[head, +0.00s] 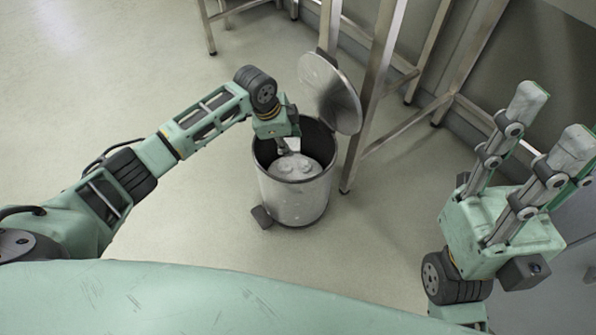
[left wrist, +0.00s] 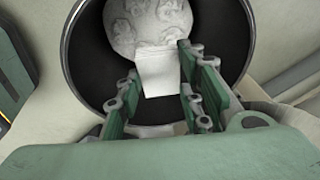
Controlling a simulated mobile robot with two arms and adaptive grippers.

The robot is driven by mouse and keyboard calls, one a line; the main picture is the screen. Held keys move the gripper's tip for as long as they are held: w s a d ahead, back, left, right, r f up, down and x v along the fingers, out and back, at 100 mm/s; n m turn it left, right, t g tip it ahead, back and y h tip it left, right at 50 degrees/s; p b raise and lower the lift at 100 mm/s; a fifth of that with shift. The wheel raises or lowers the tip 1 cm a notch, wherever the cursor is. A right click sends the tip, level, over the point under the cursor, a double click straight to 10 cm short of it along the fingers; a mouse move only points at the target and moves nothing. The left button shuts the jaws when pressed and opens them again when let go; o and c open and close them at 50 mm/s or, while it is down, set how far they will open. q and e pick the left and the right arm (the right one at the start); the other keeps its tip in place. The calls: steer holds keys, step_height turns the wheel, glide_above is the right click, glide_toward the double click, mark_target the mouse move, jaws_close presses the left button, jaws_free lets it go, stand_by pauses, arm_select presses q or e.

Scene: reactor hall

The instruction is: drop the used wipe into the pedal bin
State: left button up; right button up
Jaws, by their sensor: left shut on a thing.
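The pedal bin (head: 290,205) is a round metal bin with its lid (head: 331,92) tilted open at the back right. Its dark inside wall (left wrist: 88,55) fills much of the left wrist view. My left gripper (head: 284,146) reaches in over the bin's mouth. In the left wrist view it is shut on the used wipe (left wrist: 158,75), a small white folded piece held between the fingertips, over the bin's opening. The wipe is mostly hidden in the head view. My right gripper (head: 552,122) is open and empty at the right, fingers pointing up.
A pale lumpy mass (head: 297,167) lies inside the bin, also in the left wrist view (left wrist: 148,22). A dark pedal (head: 262,217) sticks out at the bin's front left. A metal frame leg (head: 366,100) stands close behind the bin. The floor to the left is clear.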

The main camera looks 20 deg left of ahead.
arm_select(q)
steer(key=o, duration=1.1)
steer(key=v, duration=1.2)
